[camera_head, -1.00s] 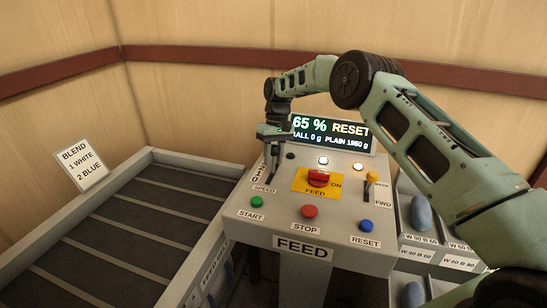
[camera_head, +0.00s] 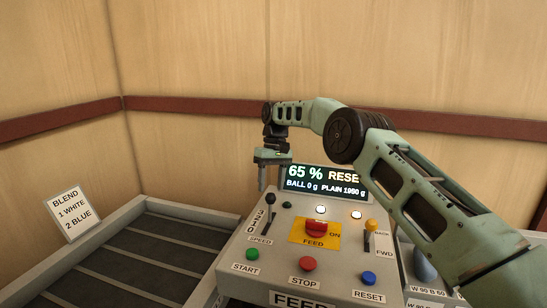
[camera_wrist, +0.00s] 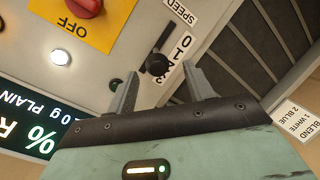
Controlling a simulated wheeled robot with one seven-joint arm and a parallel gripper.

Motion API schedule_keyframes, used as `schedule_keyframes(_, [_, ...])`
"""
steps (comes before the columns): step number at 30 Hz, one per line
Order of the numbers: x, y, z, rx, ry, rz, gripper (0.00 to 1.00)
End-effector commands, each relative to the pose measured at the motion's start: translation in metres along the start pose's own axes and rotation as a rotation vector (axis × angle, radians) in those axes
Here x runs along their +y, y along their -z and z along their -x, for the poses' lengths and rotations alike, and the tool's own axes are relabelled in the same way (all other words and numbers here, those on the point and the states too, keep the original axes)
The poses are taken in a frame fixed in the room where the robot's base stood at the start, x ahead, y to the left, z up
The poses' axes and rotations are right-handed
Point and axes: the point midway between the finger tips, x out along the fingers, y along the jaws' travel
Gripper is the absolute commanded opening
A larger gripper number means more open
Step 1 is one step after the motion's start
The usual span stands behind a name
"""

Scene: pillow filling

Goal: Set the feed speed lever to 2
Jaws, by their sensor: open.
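The feed speed lever (camera_head: 271,199) has a black knob on a thin shaft at the left of the grey feed panel, beside a white 0-to-3 scale strip (camera_head: 255,221). In the wrist view the lever knob (camera_wrist: 157,63) stands beside the scale digits (camera_wrist: 180,57); I cannot tell exactly which digit it marks. My gripper (camera_head: 262,188) points down, above and slightly left of the lever knob. In the wrist view the fingers of my gripper (camera_wrist: 158,88) are spread, with the knob beyond the gap between their tips. They hold nothing.
A red rotary switch (camera_head: 316,229) on a yellow plate and an orange-knobbed lever (camera_head: 371,226) are right of the speed lever. Green, red and blue buttons line the panel front. A slatted tray (camera_head: 150,250) lies left.

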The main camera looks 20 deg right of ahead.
Motion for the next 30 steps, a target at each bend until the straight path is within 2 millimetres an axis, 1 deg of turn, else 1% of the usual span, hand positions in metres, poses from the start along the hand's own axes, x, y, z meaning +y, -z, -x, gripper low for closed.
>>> schedule_keyframes(3, [-0.001,0.0,0.02,0.002,0.0,0.001,0.52])
schedule_keyframes(12, [-0.002,-0.002,0.057,-0.001,0.001,0.001,0.52])
schedule_keyframes(22, [-0.002,-0.002,0.08,0.0,0.001,0.001,0.52])
schedule_keyframes(30, [-0.002,-0.001,0.092,0.0,0.001,0.0,0.52])
